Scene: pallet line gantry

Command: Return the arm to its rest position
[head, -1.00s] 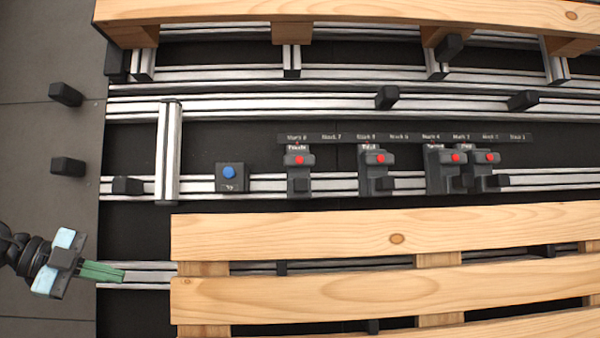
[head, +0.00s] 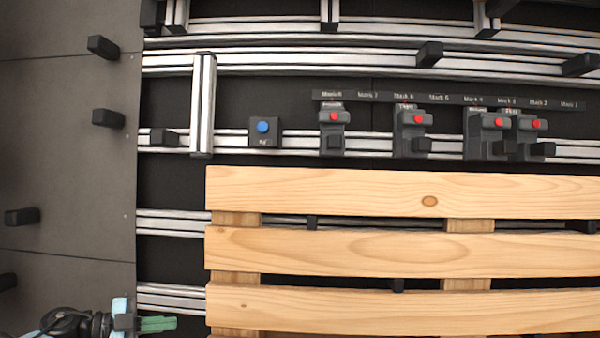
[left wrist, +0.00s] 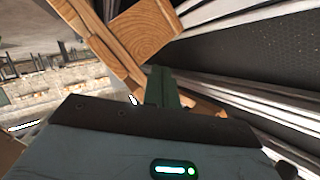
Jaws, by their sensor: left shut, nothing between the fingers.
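My left gripper (head: 158,324) is at the bottom left of the head view, with its green fingers together and nothing between them. The fingers point right, toward the left ends of the pallet boards, and stay a little apart from them in the picture. In the left wrist view the green fingers (left wrist: 163,88) show closed, with a wooden pallet part (left wrist: 145,30) beyond them. My right gripper is not in view.
A wooden pallet (head: 400,250) fills the lower right. Behind it, a rail carries several dark blocks with red buttons (head: 334,117) and a box with a blue button (head: 263,127). Black stubs (head: 108,118) stand on the grey floor at left, which is otherwise open.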

